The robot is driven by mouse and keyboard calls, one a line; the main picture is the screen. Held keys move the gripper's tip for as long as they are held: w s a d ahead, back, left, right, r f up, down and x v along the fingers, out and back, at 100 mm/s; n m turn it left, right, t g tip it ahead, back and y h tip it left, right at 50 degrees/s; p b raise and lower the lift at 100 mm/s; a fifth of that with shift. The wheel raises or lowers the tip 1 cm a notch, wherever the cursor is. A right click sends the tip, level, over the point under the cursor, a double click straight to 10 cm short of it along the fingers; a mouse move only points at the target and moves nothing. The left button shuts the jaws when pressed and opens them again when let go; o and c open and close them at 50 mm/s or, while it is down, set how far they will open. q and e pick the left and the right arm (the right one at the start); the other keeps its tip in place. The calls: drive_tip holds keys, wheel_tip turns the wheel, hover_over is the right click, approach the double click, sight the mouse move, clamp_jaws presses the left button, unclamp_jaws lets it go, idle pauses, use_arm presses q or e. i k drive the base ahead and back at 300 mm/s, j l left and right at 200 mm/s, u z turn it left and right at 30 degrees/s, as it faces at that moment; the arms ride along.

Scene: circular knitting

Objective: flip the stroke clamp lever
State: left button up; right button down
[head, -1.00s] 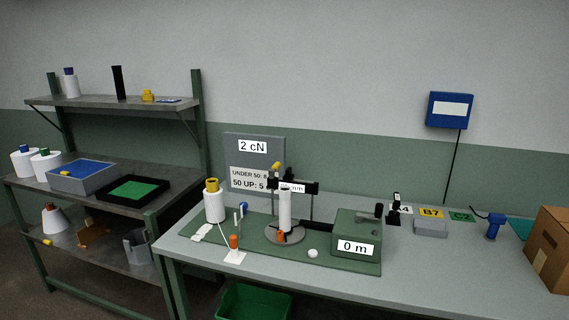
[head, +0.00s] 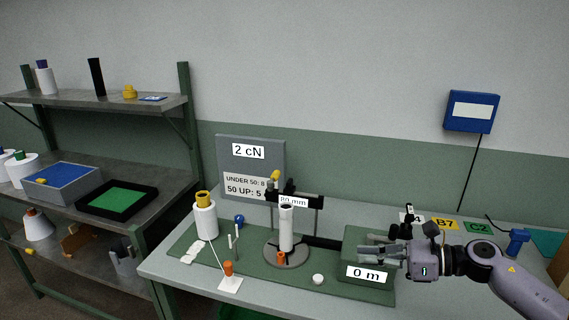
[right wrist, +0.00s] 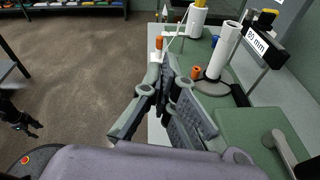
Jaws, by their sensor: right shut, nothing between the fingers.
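The knitting rig stands on the green base plate (head: 213,262). Its white cylinder (head: 286,230) is upright on a round grey foot, with an orange piece (head: 281,258) low beside it. A black crossbar (head: 309,201) with an "80 mm" tag is behind the cylinder's top; the tag also shows in the right wrist view (right wrist: 257,40). I cannot pick out the clamp lever with certainty. My right gripper (head: 362,252) is shut and empty, pointing left in front of the green "0 m" box (head: 352,236). A dark gripper (right wrist: 24,122), apparently my left, is at the right wrist view's left edge.
A white yarn cone (head: 205,221) and an orange-topped peg (head: 228,268) stand left of the cylinder. A white knob (head: 318,280) lies in front. A grey "2 cN" panel (head: 235,165) rises behind. Shelves (head: 160,178) are at the left.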

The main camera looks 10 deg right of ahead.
sight(276, 174)
drive_tip(key=i, duration=1.35)
